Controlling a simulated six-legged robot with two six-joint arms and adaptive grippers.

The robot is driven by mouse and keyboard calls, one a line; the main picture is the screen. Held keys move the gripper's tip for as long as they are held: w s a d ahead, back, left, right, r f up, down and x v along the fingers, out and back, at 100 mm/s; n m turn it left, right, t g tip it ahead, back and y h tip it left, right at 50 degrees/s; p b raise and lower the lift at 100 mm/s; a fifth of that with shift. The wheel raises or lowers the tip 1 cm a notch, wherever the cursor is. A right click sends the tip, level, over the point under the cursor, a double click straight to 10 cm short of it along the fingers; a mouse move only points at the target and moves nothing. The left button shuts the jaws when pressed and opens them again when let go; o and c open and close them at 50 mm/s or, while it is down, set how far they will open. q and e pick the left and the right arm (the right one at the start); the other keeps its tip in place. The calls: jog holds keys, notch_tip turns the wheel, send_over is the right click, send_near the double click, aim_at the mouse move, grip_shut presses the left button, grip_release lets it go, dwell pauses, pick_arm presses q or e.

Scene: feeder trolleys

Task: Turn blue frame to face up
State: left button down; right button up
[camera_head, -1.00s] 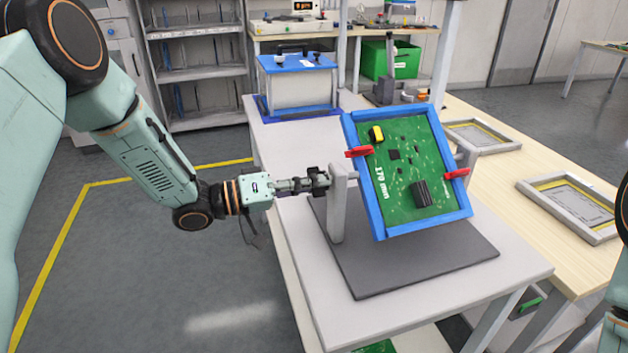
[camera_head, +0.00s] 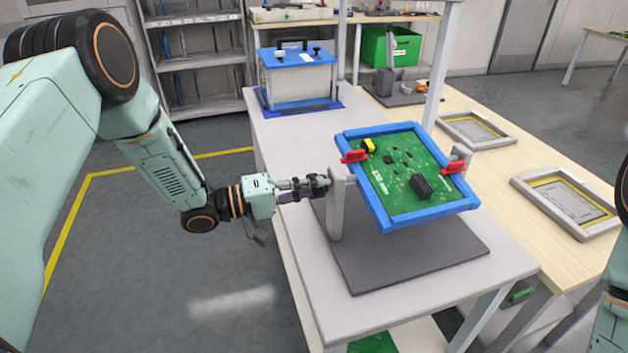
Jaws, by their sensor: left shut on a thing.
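The blue frame (camera_head: 430,214) holds a green circuit board (camera_head: 402,188) with a black block, a yellow part and small chips. It hangs between two grey posts on a stand, and its board side now faces mostly upward with a slight tilt. Two red clips (camera_head: 355,156) sit on its left and right sides. My left gripper (camera_head: 318,184) is at the outer side of the left post (camera_head: 338,205), shut on what seems to be the frame's pivot knob; its fingers hide the knob. My right gripper is out of view; only part of my right arm shows at the right edge.
The stand's dark base plate (camera_head: 400,262) rests on a white table (camera_head: 390,313). A blue-lidded box (camera_head: 298,82) stands at the back of the table. Grey trays (camera_head: 566,203) lie on the wooden bench to the right. A green bin (camera_head: 390,47) is behind.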

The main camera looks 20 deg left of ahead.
pick_arm(q)
jog(key=shift+w+a+r+n+p, duration=0.15)
jog(key=shift+n+p, duration=0.2)
jog(key=shift+n, duration=0.25)
jog(key=shift+n+p, duration=0.3)
jog(key=shift+n, duration=0.3)
jog(key=c, duration=1.4)
grip_release()
jog(key=shift+s, duration=0.2)
jog(key=v, duration=1.2)
